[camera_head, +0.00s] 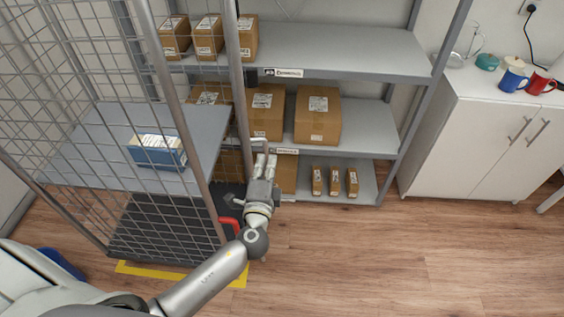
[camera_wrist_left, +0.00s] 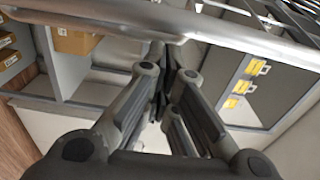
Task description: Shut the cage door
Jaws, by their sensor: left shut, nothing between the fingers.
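The wire-mesh cage (camera_head: 183,125) stands at the left of the head view, with grey tubular posts. Its mesh panels overlap, so I cannot clearly tell which one is the door or how far it stands open. My left gripper (camera_head: 265,163) is shut and empty, just right of the cage's right-hand post (camera_head: 238,90). In the left wrist view its fingers (camera_wrist_left: 162,62) are together close to a metal tube (camera_wrist_left: 90,32) that crosses the picture; I cannot tell whether they touch it. My right gripper is not in view.
A blue-and-white box (camera_head: 157,151) lies on the cage shelf (camera_head: 85,150). A red handle (camera_head: 230,223) shows low by the cage. Grey shelving (camera_head: 340,50) with cartons stands behind my gripper. A white cabinet (camera_head: 460,140) stands right. The wooden floor (camera_head: 400,260) is clear at front right.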

